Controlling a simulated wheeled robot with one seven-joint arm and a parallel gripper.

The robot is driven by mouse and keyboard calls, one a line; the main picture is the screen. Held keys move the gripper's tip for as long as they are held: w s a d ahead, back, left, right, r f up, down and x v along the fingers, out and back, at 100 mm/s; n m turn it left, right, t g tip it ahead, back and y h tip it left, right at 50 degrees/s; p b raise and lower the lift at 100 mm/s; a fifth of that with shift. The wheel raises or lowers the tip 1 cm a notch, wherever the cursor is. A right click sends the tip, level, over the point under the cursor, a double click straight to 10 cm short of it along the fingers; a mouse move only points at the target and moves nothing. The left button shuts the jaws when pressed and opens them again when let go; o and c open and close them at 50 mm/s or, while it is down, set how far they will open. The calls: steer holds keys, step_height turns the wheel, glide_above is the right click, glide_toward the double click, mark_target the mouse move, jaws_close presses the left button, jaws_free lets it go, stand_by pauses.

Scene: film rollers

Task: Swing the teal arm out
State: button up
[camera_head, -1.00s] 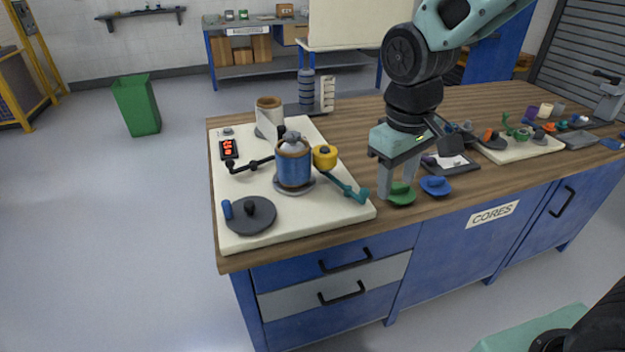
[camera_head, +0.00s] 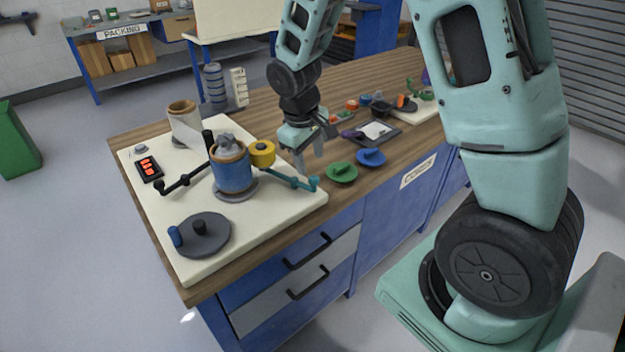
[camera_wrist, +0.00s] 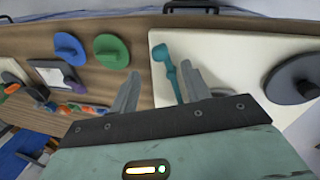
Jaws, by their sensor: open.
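The teal arm (camera_head: 293,180) reaches out from beside the blue roller (camera_head: 232,170) toward the right edge of the white board (camera_head: 262,220). Its rounded end (camera_head: 313,183) is near that edge. My gripper (camera_head: 309,166) is open, just behind and beside the teal arm's outer end. In the wrist view the teal arm (camera_wrist: 171,72) lies between the two spread fingers of my gripper (camera_wrist: 160,90), closer to the right finger. I cannot tell whether a finger touches it.
A yellow knob (camera_head: 262,153) and a black arm (camera_head: 183,180) flank the roller. A dark disc (camera_head: 203,236) sits at the board's front. Green (camera_head: 342,173) and blue (camera_head: 371,157) lids lie on the wood to the right, close to my gripper.

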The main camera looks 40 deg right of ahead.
mark_target(313, 176)
steer(key=f, duration=0.2)
steer(key=d+f, duration=0.1)
steer(key=f, duration=0.5)
steer(key=shift+w+d+f, duration=0.1)
steer(key=shift+w+d, duration=0.1)
steer(key=shift+d, duration=0.1)
